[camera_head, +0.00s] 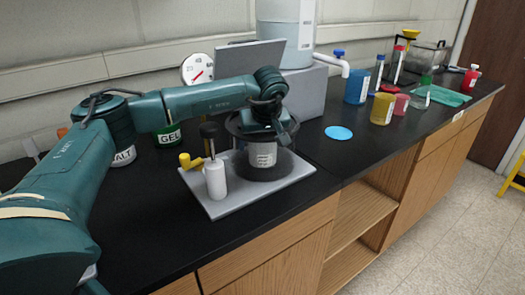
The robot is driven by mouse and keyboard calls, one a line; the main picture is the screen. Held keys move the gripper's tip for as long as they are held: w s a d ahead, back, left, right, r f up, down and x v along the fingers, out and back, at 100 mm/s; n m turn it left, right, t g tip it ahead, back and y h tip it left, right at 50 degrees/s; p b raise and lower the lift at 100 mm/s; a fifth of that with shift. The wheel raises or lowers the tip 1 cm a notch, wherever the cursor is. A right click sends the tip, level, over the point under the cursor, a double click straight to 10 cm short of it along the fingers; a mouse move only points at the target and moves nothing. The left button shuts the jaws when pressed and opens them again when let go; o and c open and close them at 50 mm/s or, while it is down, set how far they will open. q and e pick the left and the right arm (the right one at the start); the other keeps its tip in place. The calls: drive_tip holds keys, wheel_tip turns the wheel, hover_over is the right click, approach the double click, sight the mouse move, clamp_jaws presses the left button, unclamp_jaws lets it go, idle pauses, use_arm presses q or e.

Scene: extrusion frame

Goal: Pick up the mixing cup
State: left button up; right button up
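What looks like the mixing cup (263,155), a grey cup with a pale label, stands inside a dark see-through round vessel (285,164) on a light grey base plate (226,208). My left arm reaches in from the left, and its gripper (268,125) points down at the top of the cup, within the vessel's rim. The fingertips are hidden or too dark to make out, so I cannot tell whether they touch the cup. My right gripper is not in view.
A white cylinder (215,180) and a yellow valve handle (190,160) stand on the plate left of the vessel. A grey machine (303,92) is behind. Blue (357,86) and yellow (382,108) containers stand to the right. The black counter near the blue disc (339,132) is clear.

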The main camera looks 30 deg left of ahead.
use_arm(q)
drive_tip(key=c, duration=0.9)
drive_tip(key=shift+r, duration=0.2)
